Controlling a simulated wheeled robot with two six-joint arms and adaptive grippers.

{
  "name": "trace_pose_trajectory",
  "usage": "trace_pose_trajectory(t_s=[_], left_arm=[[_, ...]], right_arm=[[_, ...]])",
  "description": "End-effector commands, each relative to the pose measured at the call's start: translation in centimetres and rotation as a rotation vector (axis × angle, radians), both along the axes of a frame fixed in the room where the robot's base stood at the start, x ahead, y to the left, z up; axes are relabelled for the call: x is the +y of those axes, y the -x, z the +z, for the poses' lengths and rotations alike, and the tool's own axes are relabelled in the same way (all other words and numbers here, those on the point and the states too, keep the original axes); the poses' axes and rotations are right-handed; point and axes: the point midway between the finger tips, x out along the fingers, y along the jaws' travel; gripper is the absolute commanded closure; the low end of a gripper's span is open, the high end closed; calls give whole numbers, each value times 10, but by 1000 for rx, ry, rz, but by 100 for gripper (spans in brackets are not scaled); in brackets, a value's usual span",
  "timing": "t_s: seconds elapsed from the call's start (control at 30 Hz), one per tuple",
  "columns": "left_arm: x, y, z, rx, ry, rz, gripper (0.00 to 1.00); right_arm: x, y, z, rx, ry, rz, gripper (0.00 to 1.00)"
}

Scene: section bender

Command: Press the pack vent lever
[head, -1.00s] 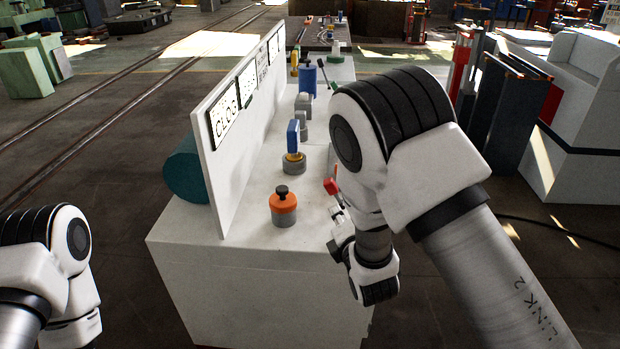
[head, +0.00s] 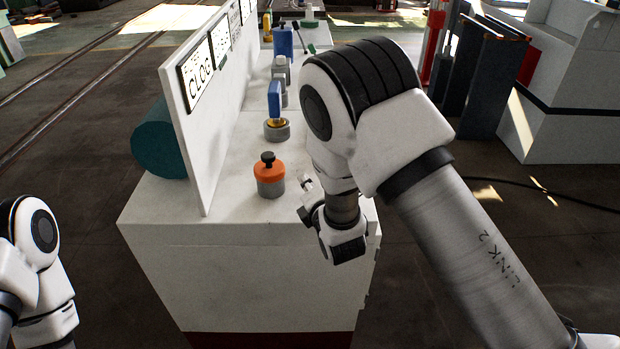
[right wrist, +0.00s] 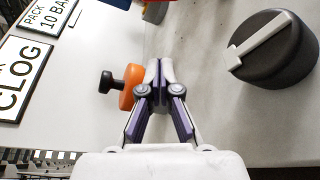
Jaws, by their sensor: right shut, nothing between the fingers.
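My right gripper (right wrist: 161,72) is shut and empty above the white bench top. In the head view only a small part of it (head: 306,184) shows past my arm. A black round knob with a grey pointer (right wrist: 273,50) is right of the fingers. I cannot tell which part is the pack vent lever. My left gripper is out of view.
A white upright panel (head: 200,140) with label plates, one reading CLOG (head: 196,75), runs along the bench's left side. A teal cylinder (head: 158,140) is behind it. More blue and green handles stand farther back. My right arm covers the bench's right side.

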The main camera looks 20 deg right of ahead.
Motion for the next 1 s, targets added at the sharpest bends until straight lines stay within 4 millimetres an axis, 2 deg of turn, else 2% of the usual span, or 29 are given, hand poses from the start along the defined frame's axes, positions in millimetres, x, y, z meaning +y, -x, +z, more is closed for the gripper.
trace_pose_trajectory(t_s=[0.33, 0.43, 0.6, 1.0], left_arm=[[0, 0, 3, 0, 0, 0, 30], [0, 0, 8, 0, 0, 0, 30], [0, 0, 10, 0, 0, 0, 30], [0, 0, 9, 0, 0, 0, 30]], right_arm=[[1, -75, -11, -3, -2, 0, 100], [-17, -69, 0, -1, -1, -4, 100], [-31, -64, 7, 0, -1, -1, 100], [-33, -63, 8, -1, -2, 0, 100]])
